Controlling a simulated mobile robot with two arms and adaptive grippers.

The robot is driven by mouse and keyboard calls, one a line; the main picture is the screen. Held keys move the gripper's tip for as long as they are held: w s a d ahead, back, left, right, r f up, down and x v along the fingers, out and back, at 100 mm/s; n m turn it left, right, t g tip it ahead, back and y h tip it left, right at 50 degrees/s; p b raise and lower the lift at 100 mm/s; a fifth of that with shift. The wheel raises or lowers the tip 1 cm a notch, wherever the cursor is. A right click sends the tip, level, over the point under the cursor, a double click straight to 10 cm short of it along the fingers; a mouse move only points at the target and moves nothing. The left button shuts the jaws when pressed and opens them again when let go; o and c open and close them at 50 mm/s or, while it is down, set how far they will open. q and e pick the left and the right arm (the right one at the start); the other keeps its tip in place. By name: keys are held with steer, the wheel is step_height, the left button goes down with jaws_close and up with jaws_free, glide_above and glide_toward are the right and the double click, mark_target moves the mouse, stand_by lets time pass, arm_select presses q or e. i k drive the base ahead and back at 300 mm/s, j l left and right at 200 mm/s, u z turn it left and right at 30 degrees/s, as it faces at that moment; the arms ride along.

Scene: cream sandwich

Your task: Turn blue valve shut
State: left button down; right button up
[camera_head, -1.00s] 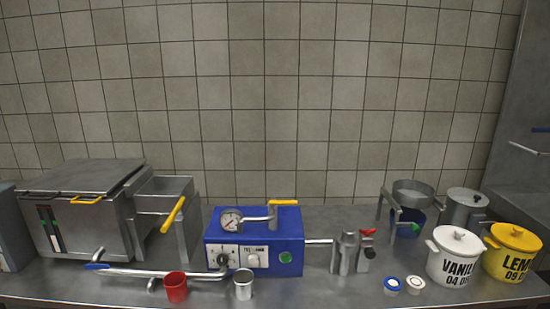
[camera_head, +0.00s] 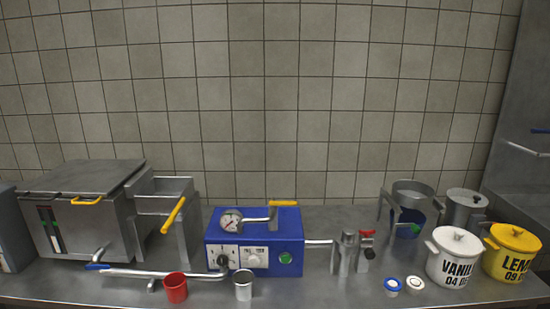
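A blue valve handle (camera_head: 97,267) shows at the left end of a metal pipe (camera_head: 160,274) on the counter, in front of the large steel machine. The handle lies roughly in line with the pipe. Its fine detail is too small to tell. Another blue handle-like part (camera_head: 540,130) shows at the right edge, above a metal bar; I cannot tell what it is. Neither of my grippers is in view, and nothing touches the blue valve handle.
The steel machine (camera_head: 85,215) stands at the left behind the pipe. A blue pump box (camera_head: 270,263) sits in the middle, with white (camera_head: 454,260) and yellow (camera_head: 512,255) lidded pots at the right.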

mark_target(91, 267)
steer(key=i+j+u, duration=0.1)
steer(key=i+u, duration=0.6)
